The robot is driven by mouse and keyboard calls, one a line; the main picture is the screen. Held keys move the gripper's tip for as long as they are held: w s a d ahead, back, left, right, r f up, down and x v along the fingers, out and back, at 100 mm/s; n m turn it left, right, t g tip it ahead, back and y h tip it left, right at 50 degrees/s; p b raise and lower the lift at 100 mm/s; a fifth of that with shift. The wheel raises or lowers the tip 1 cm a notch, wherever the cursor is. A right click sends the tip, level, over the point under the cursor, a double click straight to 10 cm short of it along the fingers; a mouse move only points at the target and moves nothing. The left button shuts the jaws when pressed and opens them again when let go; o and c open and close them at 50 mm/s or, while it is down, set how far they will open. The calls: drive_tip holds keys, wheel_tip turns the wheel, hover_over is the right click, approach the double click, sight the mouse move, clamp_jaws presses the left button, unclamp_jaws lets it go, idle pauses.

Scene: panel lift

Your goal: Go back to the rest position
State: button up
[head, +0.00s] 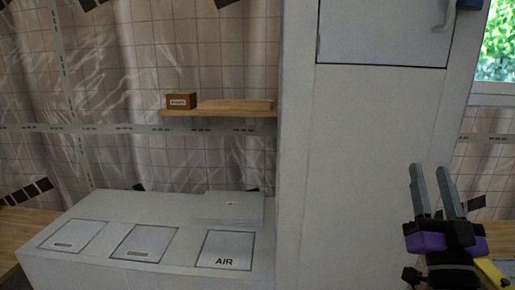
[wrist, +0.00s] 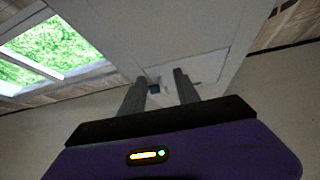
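My gripper (head: 430,172) is at the lower right of the head view, pointing up in front of the right side of the tall cabinet. Its two grey fingers stand apart with nothing between them. In the wrist view my gripper (wrist: 158,80) also shows a clear gap between the fingers. Beyond the gap are a small blue part and a pale handle on the cabinet door, both apart from the fingers. The tall cabinet's door (head: 375,35) is flat against its front, with a grey handle (head: 447,17) at its right edge.
A low white cabinet (head: 150,270) at left has several flat panels on top, one marked AIR (head: 225,248). A thin white slab (head: 228,207) lies at its back. A wall shelf (head: 215,113) holds a small brown box (head: 181,100). A window (head: 498,45) is at right.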

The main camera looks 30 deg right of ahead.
drive_tip(key=s+a+f+n+g+y, duration=0.1)
drive_tip(key=s+a+f+y, duration=0.25)
drive_tip(key=a+f, duration=0.55)
drive_tip(key=s+a+f+n+y, duration=0.2)
drive_tip(key=s+a+f+y, duration=0.15)
drive_tip(key=a+f, duration=0.55)
drive_tip(key=s+a+f+n+g+y, duration=0.4)
drive_tip(key=s+a+f+y, duration=0.4)
drive_tip(key=s+f, duration=0.5)
drive_tip(key=shift+s+a+n+g, duration=0.3)
drive_tip(key=shift+s+a+n, duration=0.5)
drive_tip(key=shift+a+n, duration=0.15)
drive_tip(key=shift+f, duration=0.1)
